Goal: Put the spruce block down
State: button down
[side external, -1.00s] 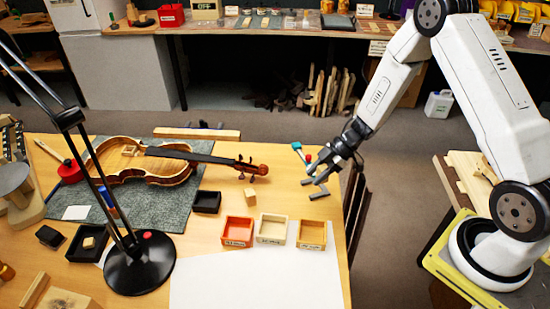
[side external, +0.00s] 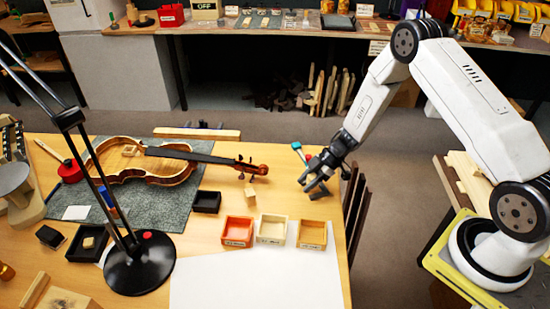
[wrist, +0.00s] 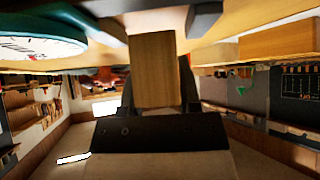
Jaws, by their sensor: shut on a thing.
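My gripper (side external: 313,188) is over the right end of the bench, to the right of the violin's scroll and behind the small trays. In the wrist view my gripper (wrist: 155,95) is shut on a pale brown wooden block, the spruce block (wrist: 153,70), which sticks out past the fingers. The side view does not show the held block clearly, and I cannot tell its height over the bench. A small wooden block (side external: 250,195) also shows left of my gripper, near the violin's scroll.
An orange tray (side external: 237,243), a cream tray (side external: 272,241) and a wooden tray (side external: 312,247) stand in a row. A black tray (side external: 206,209) is left of them. The violin (side external: 150,175) lies on a grey mat. A black lamp (side external: 139,275) stands in front. White paper (side external: 255,285) is bare.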

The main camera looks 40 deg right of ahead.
jog(key=shift+f, duration=0.55)
jog(key=shift+f, duration=0.15)
jog(key=shift+c, duration=1.5)
grip_release()
jog(key=shift+d+r, duration=0.15)
jog(key=shift+r, duration=0.2)
jog(key=v, duration=1.1)
jog(key=shift+s+d+r, duration=0.15)
jog(key=shift+d+r, duration=0.05)
